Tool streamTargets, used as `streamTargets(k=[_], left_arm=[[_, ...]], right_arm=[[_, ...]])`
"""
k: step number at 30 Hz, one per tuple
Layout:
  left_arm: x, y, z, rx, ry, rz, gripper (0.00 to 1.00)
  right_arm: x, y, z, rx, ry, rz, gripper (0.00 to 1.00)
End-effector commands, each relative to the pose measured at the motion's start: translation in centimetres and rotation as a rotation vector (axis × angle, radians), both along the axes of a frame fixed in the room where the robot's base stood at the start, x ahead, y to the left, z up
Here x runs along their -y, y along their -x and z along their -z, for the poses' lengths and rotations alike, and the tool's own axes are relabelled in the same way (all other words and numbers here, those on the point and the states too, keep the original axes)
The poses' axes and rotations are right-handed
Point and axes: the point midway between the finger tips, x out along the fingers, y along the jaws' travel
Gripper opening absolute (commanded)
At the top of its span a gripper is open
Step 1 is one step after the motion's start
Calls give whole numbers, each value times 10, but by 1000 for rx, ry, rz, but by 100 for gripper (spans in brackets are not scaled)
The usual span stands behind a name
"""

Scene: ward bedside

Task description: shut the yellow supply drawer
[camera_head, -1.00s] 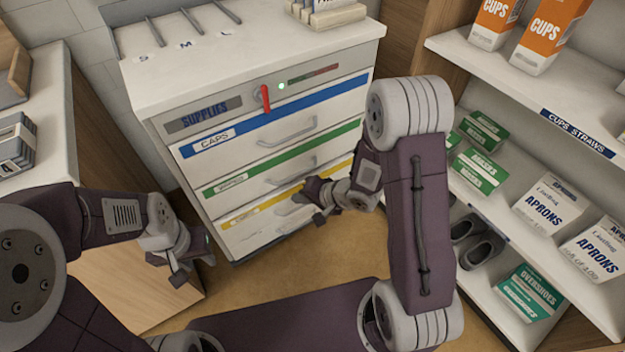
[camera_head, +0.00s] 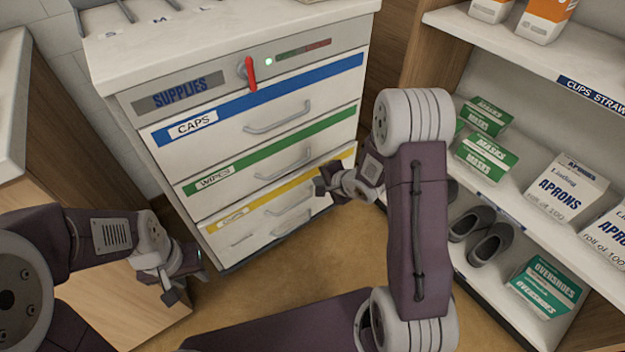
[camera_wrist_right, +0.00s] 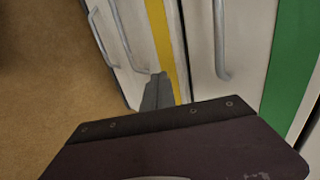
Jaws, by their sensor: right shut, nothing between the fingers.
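The yellow supply drawer (camera_head: 217,235) is the low drawer with a yellow band in the white cabinet. Its front looks about level with the drawers above; I cannot tell whether a small gap remains. Its yellow band also shows in the right wrist view (camera_wrist_right: 160,35). My right gripper (camera_head: 322,184) is shut and empty in front of the band's right end, right of the drawer's handle. Its fingertips (camera_wrist_right: 157,82) overlap the yellow band in the wrist view; contact is unclear. My left gripper (camera_head: 188,284) hangs left of the cabinet's lower front, apart from it; its jaw opening is unclear.
Above are the green-banded wipes drawer (camera_head: 200,184) and the blue-banded caps drawer (camera_head: 240,105). A red lever (camera_head: 250,74) sits on the top panel. Shelves (camera_head: 450,25) with boxes and shoes stand at right. Brown floor is clear before the cabinet.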

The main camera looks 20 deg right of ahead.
Motion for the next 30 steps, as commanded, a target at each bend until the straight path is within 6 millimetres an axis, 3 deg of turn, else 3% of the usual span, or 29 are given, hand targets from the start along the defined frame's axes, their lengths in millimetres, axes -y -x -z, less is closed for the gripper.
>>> streamTargets(k=[6,18,25,30], left_arm=[[0,0,13,0,0,0,36],[0,0,14,0,0,0,36],[0,0,-18,1,0,0,36],[0,0,-18,0,0,0,36]], right_arm=[[-10,-29,-1,5,1,-2,0],[-12,-34,-3,2,1,-1,0],[-18,-50,-9,0,1,-2,0],[-20,-56,-4,4,2,-1,0]])
